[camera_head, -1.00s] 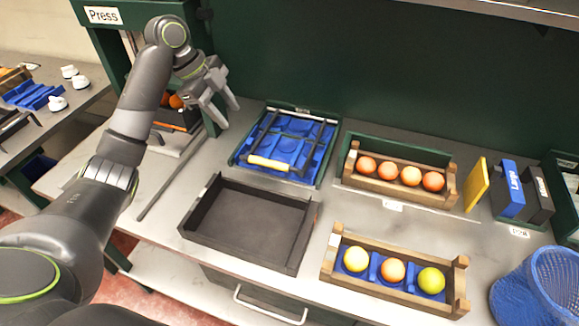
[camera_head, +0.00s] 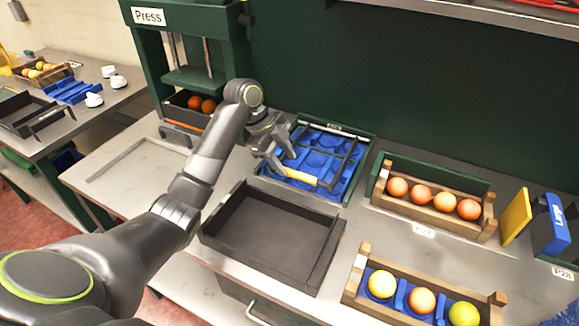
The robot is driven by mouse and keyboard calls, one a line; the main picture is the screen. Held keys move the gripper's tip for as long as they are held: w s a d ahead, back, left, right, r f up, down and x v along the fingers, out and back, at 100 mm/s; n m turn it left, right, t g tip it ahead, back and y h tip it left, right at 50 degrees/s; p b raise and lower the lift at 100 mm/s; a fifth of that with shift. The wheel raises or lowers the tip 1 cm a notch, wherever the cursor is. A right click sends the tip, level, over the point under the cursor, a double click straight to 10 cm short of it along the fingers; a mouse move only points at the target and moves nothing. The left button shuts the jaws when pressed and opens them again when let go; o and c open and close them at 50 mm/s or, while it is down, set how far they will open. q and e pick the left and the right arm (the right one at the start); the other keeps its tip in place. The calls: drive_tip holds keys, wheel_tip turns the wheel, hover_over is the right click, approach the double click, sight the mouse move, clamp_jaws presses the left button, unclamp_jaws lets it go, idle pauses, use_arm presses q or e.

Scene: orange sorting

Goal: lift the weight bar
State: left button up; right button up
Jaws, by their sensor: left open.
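A dark bar frame with a pale yellow handle (camera_head: 300,178), which looks like the weight bar, lies across a blue moulded insert (camera_head: 318,150) in a green-edged tray at the back middle. My left gripper (camera_head: 273,160) is open and empty. It is over the tray's left edge, close to the left end of the handle. I cannot tell whether a finger touches the handle. The gripper and wrist hide part of the tray's left side. My right gripper is not in view.
An empty black tray (camera_head: 270,240) lies in front. Wooden crates with orange balls (camera_head: 421,195) and mixed balls (camera_head: 421,300) stand to the right. The green press (camera_head: 190,77) stands at the back left, with dark orange balls in a black box.

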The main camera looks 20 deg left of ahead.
sight(292, 171)
use_arm(q)
drive_tip(key=shift+x, duration=1.75)
clamp_jaws()
